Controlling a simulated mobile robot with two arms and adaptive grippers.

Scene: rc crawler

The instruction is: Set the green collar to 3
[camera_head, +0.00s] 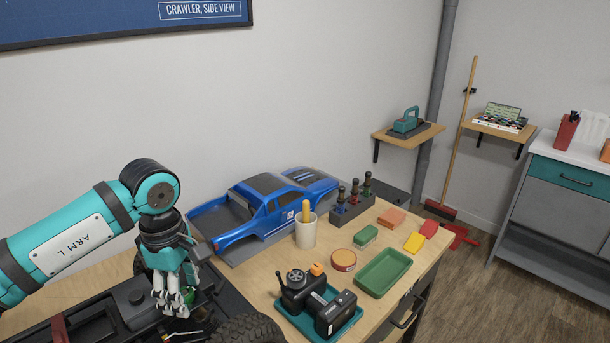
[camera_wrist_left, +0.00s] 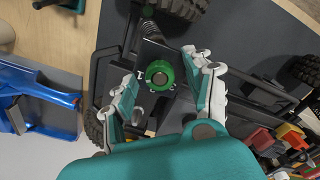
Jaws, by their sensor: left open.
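The green collar (camera_wrist_left: 159,75) is a round ring with a dark hub, mounted on the crawler chassis. In the left wrist view it sits between the open fingers of my left gripper (camera_wrist_left: 163,90), with a gap on either side. A pale mark shows on the plate beside it; no number on it can be read. In the head view my left gripper (camera_head: 174,303) points down over the chassis (camera_head: 130,310), and the collar (camera_head: 189,294) is mostly hidden behind its fingers. My right gripper is not in view.
A blue truck body (camera_head: 260,215) stands behind the chassis. To the right are a white cup (camera_head: 306,232), a teal tray with a radio controller (camera_head: 318,305), an empty green tray (camera_head: 384,272) and a row of drivers (camera_head: 352,205). Chassis tyres (camera_head: 247,329) flank the gripper.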

